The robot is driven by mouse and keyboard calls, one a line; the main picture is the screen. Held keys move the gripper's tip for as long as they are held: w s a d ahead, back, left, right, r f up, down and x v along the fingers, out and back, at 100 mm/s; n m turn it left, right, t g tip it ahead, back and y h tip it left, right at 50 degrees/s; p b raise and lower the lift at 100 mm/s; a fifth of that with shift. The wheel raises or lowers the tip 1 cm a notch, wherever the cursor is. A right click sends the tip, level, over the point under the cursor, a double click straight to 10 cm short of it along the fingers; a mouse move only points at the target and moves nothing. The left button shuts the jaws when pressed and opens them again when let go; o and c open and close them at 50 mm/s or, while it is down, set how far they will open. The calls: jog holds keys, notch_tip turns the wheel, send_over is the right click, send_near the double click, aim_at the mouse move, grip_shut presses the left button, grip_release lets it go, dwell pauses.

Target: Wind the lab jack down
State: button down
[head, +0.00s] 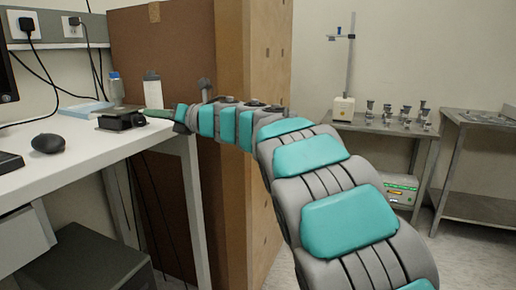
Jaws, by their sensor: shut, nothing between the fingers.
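I cannot make out a lab jack for certain in the head view. My grey and teal arm reaches from the lower right up and leftward to the white desk. My gripper (106,122), black and small in the picture, is at the arm's far end, low over the desk top near its right edge. It is shut and holds nothing. A flat pale blue item (84,109) lies just behind it, too small and partly hidden to identify.
The white desk (70,165) holds a black mouse (48,143), a blue-capped bottle (116,88) and a white bottle (152,90). A tall brown cabinet (180,50) stands behind. At right, a metal table (380,125) bears a stand (343,105) and several small silver pieces.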

jog(key=shift+s+a+f+b, duration=0.1)
jog(key=shift+s+f+b, duration=0.1)
jog(key=shift+b, duration=0.15)
dwell(0.4)
jog(key=shift+s+a+r+b, duration=0.1)
jog(key=shift+s+r+b, duration=0.2)
jog(key=shift+b, duration=0.25)
jog(key=shift+s+a+r+b, duration=0.1)
jog(key=shift+s+b, duration=0.15)
jog(key=shift+b, duration=0.05)
jog(key=shift+s+a+r, duration=0.1)
jog(key=shift+s+a, duration=0.05)
jog(key=shift+s, duration=0.1)
dwell(0.3)
jog(key=shift+r, duration=0.45)
jog(key=b+v, duration=0.2)
jog(key=v, duration=0.4)
jog(key=shift+w, duration=0.15)
